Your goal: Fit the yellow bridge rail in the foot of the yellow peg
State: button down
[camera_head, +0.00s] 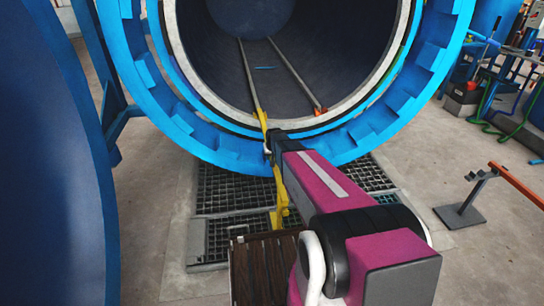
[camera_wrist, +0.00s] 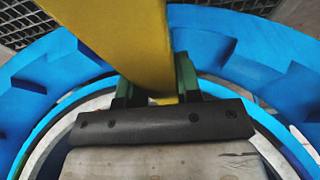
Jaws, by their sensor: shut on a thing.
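The yellow bridge rail (camera_head: 279,190) runs from the mouth of the blue autoclave toward the wooden deck at the bottom. My gripper (camera_head: 269,147) is shut on it near its far end. In the wrist view the rail, a broad yellow bar (camera_wrist: 125,40), passes between the green fingers of my gripper (camera_wrist: 157,92). A small yellow piece (camera_head: 259,114), apparently the yellow peg, is at the near end of the left inner rail. The rail's far end is close to it, but I cannot tell whether they touch. The peg's foot is too small to make out.
The right inner rail (camera_head: 292,72) ends in an orange-red piece (camera_head: 320,110). An orange bar (camera_head: 519,184) rests on a grey stand (camera_head: 460,214) at the right. Floor grating (camera_head: 222,190) lies below the blue locking ring (camera_head: 165,105). The large blue door (camera_head: 45,170) fills the left.

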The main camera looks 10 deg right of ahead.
jog(key=shift+f, duration=1.2)
dwell(0.4)
jog(key=c, duration=0.7)
grip_release()
jog(key=shift+c, duration=0.2)
jog(key=v, duration=1.1)
jog(key=shift+f, duration=0.1)
jog(key=s+r+g, duration=0.1)
jog(key=s, duration=0.7)
jog(key=s+r+g, duration=0.1)
jog(key=s, duration=0.8)
jog(key=s+r+g, duration=0.1)
jog(key=s+g, duration=0.1)
jog(key=s, duration=0.7)
jog(key=shift+s+r, duration=0.15)
jog(key=shift+s, duration=0.05)
